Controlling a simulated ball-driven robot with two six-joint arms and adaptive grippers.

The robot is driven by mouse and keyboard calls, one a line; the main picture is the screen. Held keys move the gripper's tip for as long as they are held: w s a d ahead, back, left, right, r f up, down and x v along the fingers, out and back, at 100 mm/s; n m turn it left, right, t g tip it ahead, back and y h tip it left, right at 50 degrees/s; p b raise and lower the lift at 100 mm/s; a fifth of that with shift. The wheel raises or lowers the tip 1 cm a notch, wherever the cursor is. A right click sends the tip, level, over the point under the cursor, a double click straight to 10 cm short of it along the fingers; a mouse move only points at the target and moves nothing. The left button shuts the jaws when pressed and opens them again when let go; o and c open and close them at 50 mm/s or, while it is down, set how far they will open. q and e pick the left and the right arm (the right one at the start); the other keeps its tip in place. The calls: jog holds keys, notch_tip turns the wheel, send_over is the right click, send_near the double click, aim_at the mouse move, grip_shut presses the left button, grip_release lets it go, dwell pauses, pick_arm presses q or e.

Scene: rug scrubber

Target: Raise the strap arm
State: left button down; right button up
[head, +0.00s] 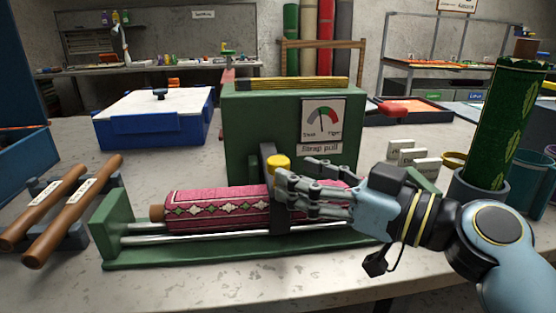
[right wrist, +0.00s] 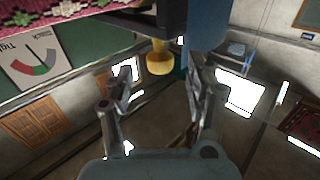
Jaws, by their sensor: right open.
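The strap arm (head: 267,160) is a dark bar with a yellow knob (head: 278,162), on the green rug machine (head: 240,120). It stands across the rolled red patterned rug (head: 215,208), which lies over metal rails. My right gripper (head: 292,178) comes from the right with its fingers open beside the knob. In the right wrist view the yellow knob (right wrist: 159,57) sits just beyond and between the open fingertips (right wrist: 160,88); I cannot tell if they touch it. My left gripper is not in view.
A dial gauge (head: 322,125) is on the machine's front. Two brown rollers (head: 70,210) rest on a rack at left. A blue box with a white lid (head: 155,118) stands behind. A green roll (head: 505,120) stands in a holder at right. The front table edge is clear.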

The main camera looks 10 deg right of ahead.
aim_at(272, 171)
jog(key=x, duration=0.5)
jog(key=shift+p, duration=0.3)
jog(key=shift+c, duration=0.3)
grip_shut()
